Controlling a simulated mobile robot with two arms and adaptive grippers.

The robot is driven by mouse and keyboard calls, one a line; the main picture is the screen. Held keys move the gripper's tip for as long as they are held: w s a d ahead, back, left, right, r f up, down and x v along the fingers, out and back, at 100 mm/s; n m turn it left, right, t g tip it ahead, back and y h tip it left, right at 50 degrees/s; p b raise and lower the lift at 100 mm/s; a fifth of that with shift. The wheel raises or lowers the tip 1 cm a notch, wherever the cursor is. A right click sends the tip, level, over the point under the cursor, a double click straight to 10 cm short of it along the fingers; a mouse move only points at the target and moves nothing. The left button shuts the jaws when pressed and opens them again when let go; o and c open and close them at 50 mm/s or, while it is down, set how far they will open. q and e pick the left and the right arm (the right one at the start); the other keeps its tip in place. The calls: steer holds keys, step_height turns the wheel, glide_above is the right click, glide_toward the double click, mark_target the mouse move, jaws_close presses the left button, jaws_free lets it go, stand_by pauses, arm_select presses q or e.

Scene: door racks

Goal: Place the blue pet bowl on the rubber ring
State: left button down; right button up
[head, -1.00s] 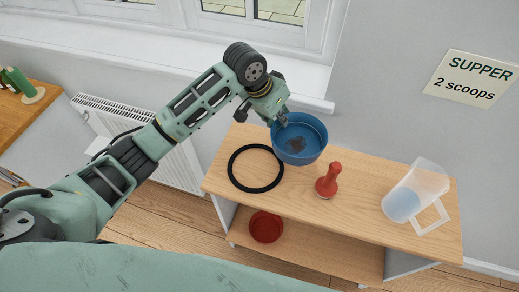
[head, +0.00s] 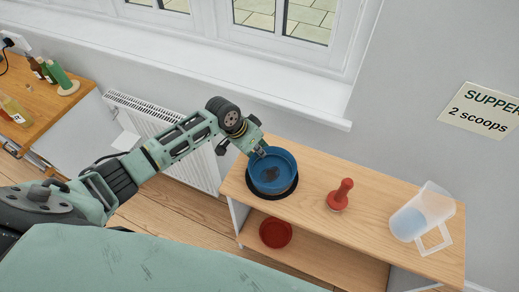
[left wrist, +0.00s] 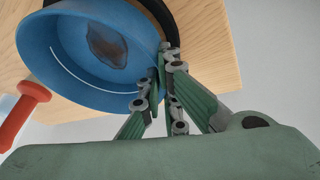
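The blue pet bowl (head: 272,170) is over the black rubber ring (head: 264,196) at the left end of the wooden shelf top in the head view. It covers most of the ring; a dark edge shows below its near side. I cannot tell whether the bowl touches the ring. My left gripper (head: 260,153) is shut on the bowl's far rim. In the left wrist view, the gripper's fingers (left wrist: 163,65) pinch the wall of the bowl (left wrist: 75,75), with part of the ring (left wrist: 165,20) behind it. A dark patch lies inside the bowl. My right gripper is not in view.
A red-handled scoop or stamp-like object (head: 340,196) stands right of the bowl. A clear jug (head: 421,216) with bluish contents stands farther right. A red bowl (head: 275,232) sits on the lower shelf. A radiator (head: 165,135) and window sill are behind.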

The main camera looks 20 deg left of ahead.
arm_select(q)
steer(key=shift+w+f, duration=0.1)
steer(key=shift+f, duration=0.15)
steer(key=shift+f, duration=0.15)
steer(key=c, duration=2)
jaws_free()
steer(key=shift+r, duration=0.25)
steer(key=shift+a+r, duration=0.15)
steer(key=shift+r, duration=0.1)
steer(key=b+v, duration=0.1)
steer(key=v, duration=1)
steer(key=shift+s+r+b, duration=0.15)
steer(key=shift+s+b, duration=0.05)
steer(key=shift+b, duration=0.2)
